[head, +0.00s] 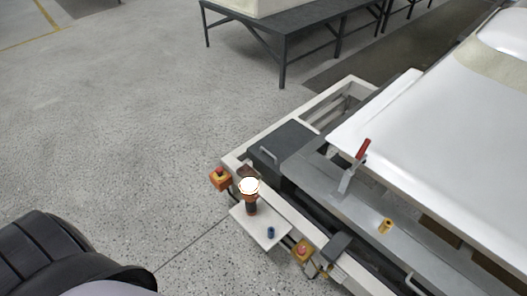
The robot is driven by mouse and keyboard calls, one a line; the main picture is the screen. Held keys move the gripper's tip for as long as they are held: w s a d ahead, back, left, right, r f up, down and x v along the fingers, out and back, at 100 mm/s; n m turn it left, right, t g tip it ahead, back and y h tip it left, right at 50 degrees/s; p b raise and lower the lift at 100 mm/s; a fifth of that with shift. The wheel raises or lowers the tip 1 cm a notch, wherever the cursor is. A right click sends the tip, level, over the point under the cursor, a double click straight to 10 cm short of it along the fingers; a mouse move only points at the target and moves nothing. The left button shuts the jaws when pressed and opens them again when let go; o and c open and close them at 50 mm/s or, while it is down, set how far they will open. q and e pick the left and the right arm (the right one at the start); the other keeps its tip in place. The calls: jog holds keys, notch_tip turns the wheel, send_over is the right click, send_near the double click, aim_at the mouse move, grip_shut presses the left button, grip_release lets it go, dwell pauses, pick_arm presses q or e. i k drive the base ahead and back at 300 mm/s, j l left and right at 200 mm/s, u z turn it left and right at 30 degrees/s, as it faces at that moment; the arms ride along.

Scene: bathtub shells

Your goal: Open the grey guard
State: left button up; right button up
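A dark grey box-like cover with a flat top (285,138), which looks like the grey guard, sits at the near left corner of the machine frame. A light bar handle (268,155) is on its front face. The cover looks closed, with its top lying level. Neither of my grippers shows in the head view. Only black and pale parts of my own body fill the lower left corner, well apart from the guard.
A white tub shell (440,110) lies on the machine at right. A red-handled clamp (359,157) stands on the grey rail. A lit lamp (249,187), red buttons (220,178) and a small white shelf (262,231) are at the near edge. Open floor lies left.

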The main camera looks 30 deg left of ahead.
aim_at(268, 153)
jog(key=i+j+z, duration=0.1)
jog(key=j+z, duration=0.2)
jog(key=j, duration=1.25)
jog(key=j+z, duration=0.25)
jog(key=j, duration=1.25)
